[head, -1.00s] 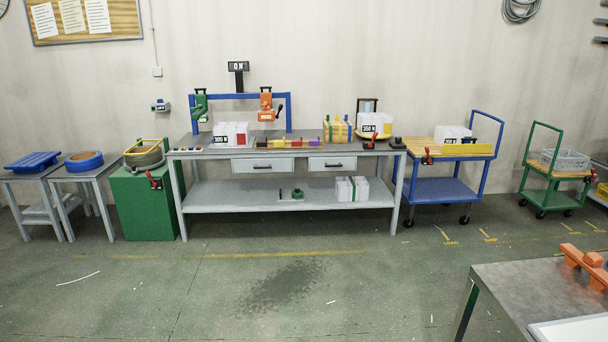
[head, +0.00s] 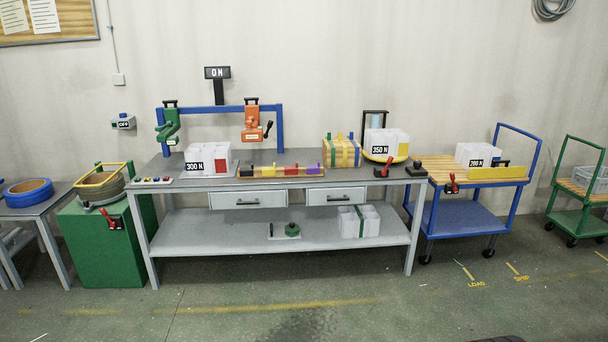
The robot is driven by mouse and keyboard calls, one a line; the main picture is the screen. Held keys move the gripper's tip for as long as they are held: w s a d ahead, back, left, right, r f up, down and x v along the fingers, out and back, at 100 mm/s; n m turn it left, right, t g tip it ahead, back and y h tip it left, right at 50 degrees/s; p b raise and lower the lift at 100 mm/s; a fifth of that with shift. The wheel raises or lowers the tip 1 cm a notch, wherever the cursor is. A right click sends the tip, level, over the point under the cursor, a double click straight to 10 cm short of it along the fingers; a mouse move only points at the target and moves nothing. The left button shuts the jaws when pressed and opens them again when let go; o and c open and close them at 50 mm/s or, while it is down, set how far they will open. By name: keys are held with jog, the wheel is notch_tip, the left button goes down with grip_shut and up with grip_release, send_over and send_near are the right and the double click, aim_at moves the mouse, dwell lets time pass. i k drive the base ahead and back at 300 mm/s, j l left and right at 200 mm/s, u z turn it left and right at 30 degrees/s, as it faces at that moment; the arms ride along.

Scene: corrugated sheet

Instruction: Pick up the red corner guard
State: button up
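The red corner guard (head: 291,170) appears to be the small red piece in a shallow wooden tray (head: 282,177) near the front edge of the grey workbench (head: 225,180). It sits between a yellow piece (head: 265,171) and a purple piece (head: 312,169); a black piece (head: 247,171) is at the left end. It is small in the view and its exact shape is hard to tell. My gripper is not in view.
Green (head: 168,125) and orange (head: 252,122) tools hang above. A blue cart (head: 466,218) stands right. The floor before the bench is clear.

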aim_at(288, 170)
jog(key=i+z, duration=0.35)
jog(key=i, duration=0.5)
jog(key=i+j+z, duration=0.15)
jog(key=i+z, duration=0.15)
jog(key=i, duration=0.55)
jog(key=i+l+u, duration=0.1)
jog(key=i, duration=0.3)
jog(key=i+l, duration=0.2)
jog(key=i, duration=0.25)
jog(key=u, duration=0.05)
